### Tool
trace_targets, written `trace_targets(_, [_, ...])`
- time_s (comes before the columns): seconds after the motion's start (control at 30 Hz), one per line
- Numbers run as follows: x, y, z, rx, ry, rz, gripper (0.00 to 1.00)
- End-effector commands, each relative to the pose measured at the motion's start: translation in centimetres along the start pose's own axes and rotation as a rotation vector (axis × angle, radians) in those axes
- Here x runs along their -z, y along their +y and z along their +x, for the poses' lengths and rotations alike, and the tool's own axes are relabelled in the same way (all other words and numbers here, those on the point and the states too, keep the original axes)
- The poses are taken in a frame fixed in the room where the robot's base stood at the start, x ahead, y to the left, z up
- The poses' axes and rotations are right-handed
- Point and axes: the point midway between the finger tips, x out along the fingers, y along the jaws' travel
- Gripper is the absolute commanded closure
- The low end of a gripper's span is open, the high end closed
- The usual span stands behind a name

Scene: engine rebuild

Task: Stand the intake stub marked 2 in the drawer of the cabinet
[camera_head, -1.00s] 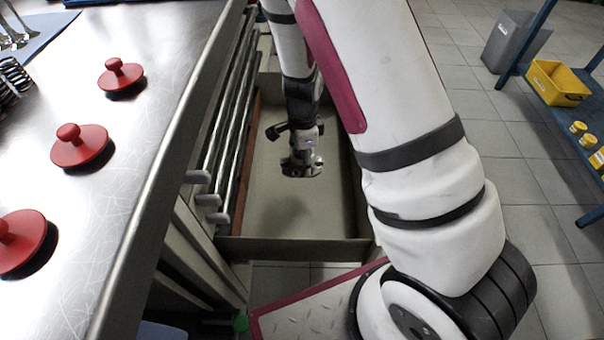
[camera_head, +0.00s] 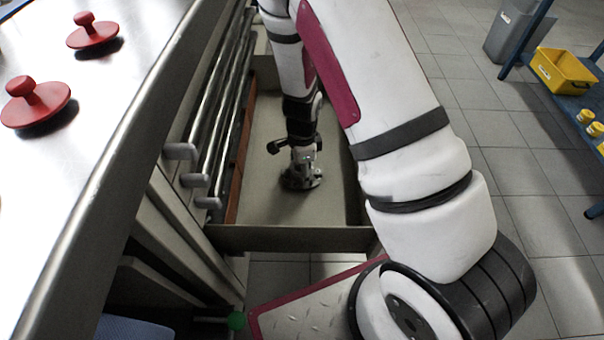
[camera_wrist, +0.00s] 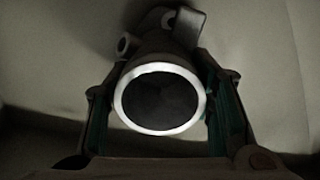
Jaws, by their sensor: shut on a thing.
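The intake stub (camera_head: 300,181) is a dark metal tube with a flange at its lower end. It is inside the open drawer (camera_head: 290,238), near the middle of the floor, and looks upright with the flange at or very close to the floor. My gripper (camera_head: 302,157) reaches down into the drawer and is shut on the stub. In the wrist view the stub's bright round rim (camera_wrist: 119,104) sits between the two fingers, with part of the flange beyond. I cannot read a number on it.
The drawer's walls surround my gripper, and no other thing shows on the visible floor. Cabinet handles (camera_head: 181,151) stick out left of it. Red knobbed discs (camera_head: 36,102) lie on the worktop. A yellow bin (camera_head: 562,74) stands on a blue shelf at right.

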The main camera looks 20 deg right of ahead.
Motion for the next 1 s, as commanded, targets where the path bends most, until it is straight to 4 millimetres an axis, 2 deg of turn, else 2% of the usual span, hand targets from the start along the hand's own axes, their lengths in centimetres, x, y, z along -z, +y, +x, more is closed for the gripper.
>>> trace_targets(0.37, [0.0,-0.1,0.4,0.002,0.000,0.000,0.90])
trace_targets(0.4, [0.0,-0.1,0.3,0.002,0.000,0.000,0.44])
trace_targets(0.47, [0.0,-0.1,0.3,0.002,0.000,0.000,0.31])
trace_targets(0.83, [0.0,-0.1,0.1,0.002,0.000,0.000,0.31])
trace_targets(1.0, [0.0,-0.1,-2.0,0.003,0.001,-0.001,0.31])
